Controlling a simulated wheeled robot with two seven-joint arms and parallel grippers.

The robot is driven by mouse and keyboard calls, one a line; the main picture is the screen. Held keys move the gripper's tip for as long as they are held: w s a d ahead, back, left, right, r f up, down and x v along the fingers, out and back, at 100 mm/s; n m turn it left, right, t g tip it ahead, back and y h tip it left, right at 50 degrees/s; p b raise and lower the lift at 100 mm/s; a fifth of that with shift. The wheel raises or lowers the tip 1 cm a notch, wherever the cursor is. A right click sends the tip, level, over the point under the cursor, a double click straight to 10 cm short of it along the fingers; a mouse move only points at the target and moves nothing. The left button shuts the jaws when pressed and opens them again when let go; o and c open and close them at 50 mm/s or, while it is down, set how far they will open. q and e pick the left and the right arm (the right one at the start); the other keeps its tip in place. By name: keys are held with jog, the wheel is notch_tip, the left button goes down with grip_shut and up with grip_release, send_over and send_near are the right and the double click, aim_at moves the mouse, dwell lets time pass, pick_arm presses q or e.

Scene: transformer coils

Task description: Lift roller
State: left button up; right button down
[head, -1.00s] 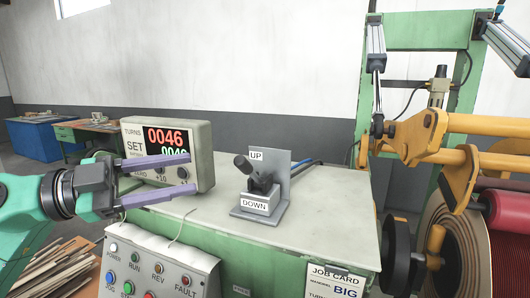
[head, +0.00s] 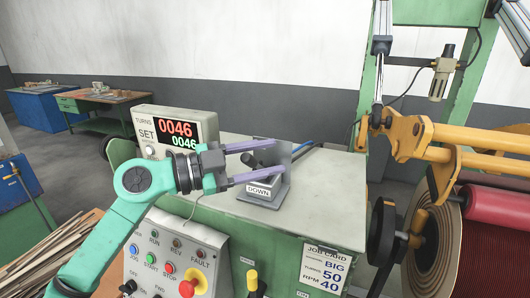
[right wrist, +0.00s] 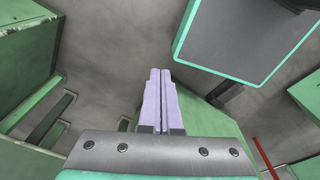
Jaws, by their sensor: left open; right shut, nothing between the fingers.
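The red roller (head: 492,207) is at the right edge of the head view, beside the yellow arm (head: 440,140) of the winding machine. A lever with a dark handle (head: 250,160) stands on the bench; its base carries a DOWN label (head: 259,191). My left gripper (head: 265,161) is open, its two purple fingers reaching over the lever unit, one on each side of the dark handle in the picture. Contact cannot be told. The gripper partly hides the lever and its plate. My right gripper (right wrist: 160,72) is shut and empty in the right wrist view, above the floor.
A turns counter (head: 178,128) reading 0046 stands at the bench's left. A control box (head: 165,262) with buttons and a red stop knob (head: 190,285) is in front. The bench top (head: 325,185) right of the lever is clear.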

pick_arm(q)
jog(key=shift+w+f, duration=0.1)
jog(key=shift+w, duration=0.05)
grip_shut()
dwell(1.1)
